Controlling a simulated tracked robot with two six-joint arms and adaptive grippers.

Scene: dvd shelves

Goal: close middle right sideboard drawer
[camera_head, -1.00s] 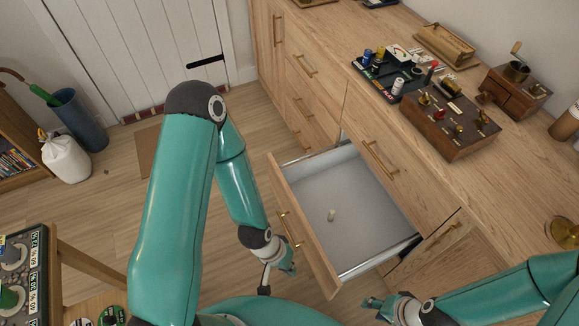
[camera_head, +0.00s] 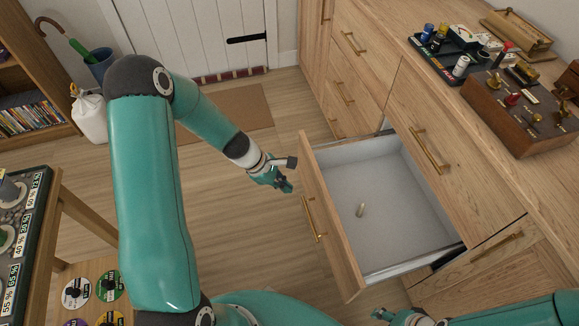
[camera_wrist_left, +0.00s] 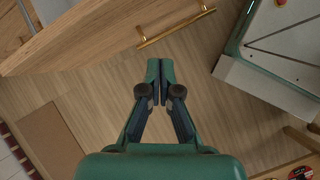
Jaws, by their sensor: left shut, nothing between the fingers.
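The middle right sideboard drawer stands pulled well out, with its wooden front (camera_head: 333,222) facing left in the head view. My right gripper (camera_head: 381,314) shows only partly at the bottom edge.
The sideboard top carries a dark tray with small bottles (camera_head: 455,50) and a wooden box with brass pieces (camera_head: 520,110). A table with labelled items (camera_head: 30,235) stands at the left. Wooden floor (camera_head: 250,240) is clear left of the drawer.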

